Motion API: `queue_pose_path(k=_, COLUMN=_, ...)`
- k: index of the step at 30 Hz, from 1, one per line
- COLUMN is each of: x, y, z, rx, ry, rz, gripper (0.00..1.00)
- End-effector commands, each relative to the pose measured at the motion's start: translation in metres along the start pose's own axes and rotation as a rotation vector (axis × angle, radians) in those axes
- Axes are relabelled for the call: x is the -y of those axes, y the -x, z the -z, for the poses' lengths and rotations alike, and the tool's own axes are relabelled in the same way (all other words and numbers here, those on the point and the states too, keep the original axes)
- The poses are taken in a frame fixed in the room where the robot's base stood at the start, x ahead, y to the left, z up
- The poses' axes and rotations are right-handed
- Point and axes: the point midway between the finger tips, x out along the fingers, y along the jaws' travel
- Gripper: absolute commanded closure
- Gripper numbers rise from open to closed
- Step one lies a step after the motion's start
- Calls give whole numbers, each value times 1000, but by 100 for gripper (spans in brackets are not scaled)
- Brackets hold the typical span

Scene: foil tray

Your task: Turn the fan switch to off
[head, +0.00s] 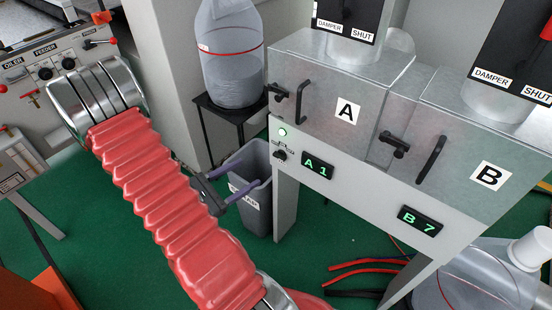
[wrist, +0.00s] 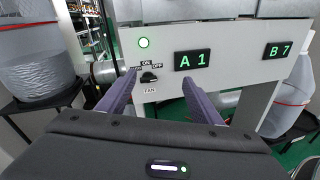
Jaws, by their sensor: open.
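The fan switch (wrist: 149,78) is a small black knob on the pale front panel. Labels ON and OFF stand above it and FAN below it in the wrist view. In the head view the knob (head: 280,156) sits below a lit green lamp (head: 282,132). My gripper (head: 233,193) is open, with its two purple fingers spread and nothing between them. In the wrist view my gripper (wrist: 160,98) has the knob between its fingers in the picture, but the fingertips are apart from it. The knob's exact pointing direction is too small to tell.
Displays A 1 (head: 317,166) and B 7 (head: 420,220) are on the same panel. Black handles and latches stick out from box A (head: 320,95) and box B (head: 470,150) above.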

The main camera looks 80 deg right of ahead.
Motion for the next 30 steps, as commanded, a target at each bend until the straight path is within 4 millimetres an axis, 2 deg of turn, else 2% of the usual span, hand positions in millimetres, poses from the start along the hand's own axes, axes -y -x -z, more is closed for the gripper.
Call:
queue_pose_path(k=6, x=3, y=-23, z=39, rx=43, ry=132, rz=-99, gripper=41)
queue_pose_path(k=12, x=6, y=-34, z=66, rx=53, ry=206, rz=-171, gripper=41)
queue_pose_path(k=17, x=6, y=-36, z=72, rx=54, ry=221, rz=-189, gripper=41)
queue_pose_path(k=30, x=6, y=-40, z=71, rx=54, ry=220, rz=-187, gripper=41)
